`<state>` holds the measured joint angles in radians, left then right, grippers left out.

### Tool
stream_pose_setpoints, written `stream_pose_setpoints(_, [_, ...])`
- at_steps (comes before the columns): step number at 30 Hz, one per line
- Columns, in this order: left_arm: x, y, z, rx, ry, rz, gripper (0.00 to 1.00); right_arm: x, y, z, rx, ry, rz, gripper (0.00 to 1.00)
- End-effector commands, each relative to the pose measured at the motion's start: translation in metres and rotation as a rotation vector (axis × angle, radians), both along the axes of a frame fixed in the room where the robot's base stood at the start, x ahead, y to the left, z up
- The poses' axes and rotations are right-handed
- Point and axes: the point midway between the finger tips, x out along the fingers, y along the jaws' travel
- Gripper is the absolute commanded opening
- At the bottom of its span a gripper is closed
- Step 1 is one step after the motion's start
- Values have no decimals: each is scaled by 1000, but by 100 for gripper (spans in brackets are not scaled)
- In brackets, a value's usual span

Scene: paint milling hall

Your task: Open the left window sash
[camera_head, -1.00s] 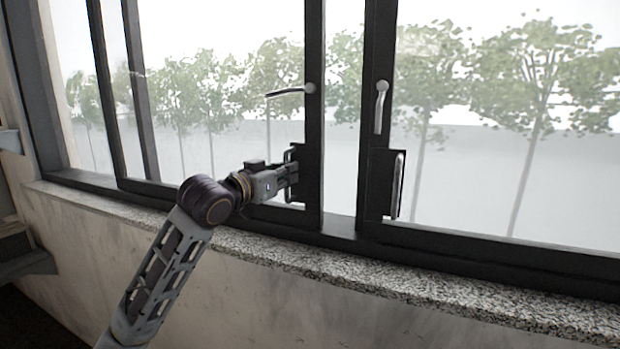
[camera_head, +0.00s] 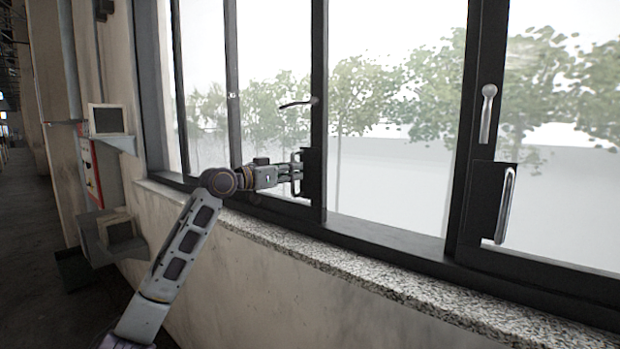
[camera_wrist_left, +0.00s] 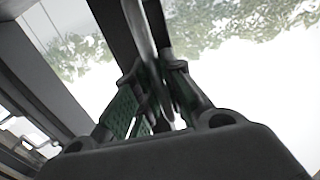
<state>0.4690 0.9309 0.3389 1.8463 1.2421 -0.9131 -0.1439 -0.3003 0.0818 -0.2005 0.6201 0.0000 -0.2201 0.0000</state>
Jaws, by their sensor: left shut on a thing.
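The left window sash (camera_head: 320,110) has a dark frame and stands slid to the left, with a wide gap between it and the right sash (camera_head: 482,120). Its lever handle (camera_head: 298,103) lies about level, pointing left. Below that is a dark pull handle (camera_head: 298,157) on the sash's edge. My left gripper (camera_head: 295,173) is shut on this pull handle. My right gripper is not in view.
A speckled stone sill (camera_head: 340,262) runs below the window. The right sash has an upright lever (camera_head: 487,112) and a pull handle (camera_head: 505,205). At the left, grey wall boxes (camera_head: 112,235) and a red panel (camera_head: 90,172) stand out from the wall beside an open floor (camera_head: 35,240).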

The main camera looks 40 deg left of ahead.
Motion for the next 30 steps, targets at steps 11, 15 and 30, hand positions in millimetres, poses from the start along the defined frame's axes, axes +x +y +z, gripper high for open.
stream_pose_setpoints(11, [2,74,2,-4,-3,4,0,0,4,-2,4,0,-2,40])
stream_pose_setpoints(15, [3,96,2,-4,-2,3,0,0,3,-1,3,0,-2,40])
stream_pose_setpoints(30, [4,136,1,0,0,0,0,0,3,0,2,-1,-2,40])
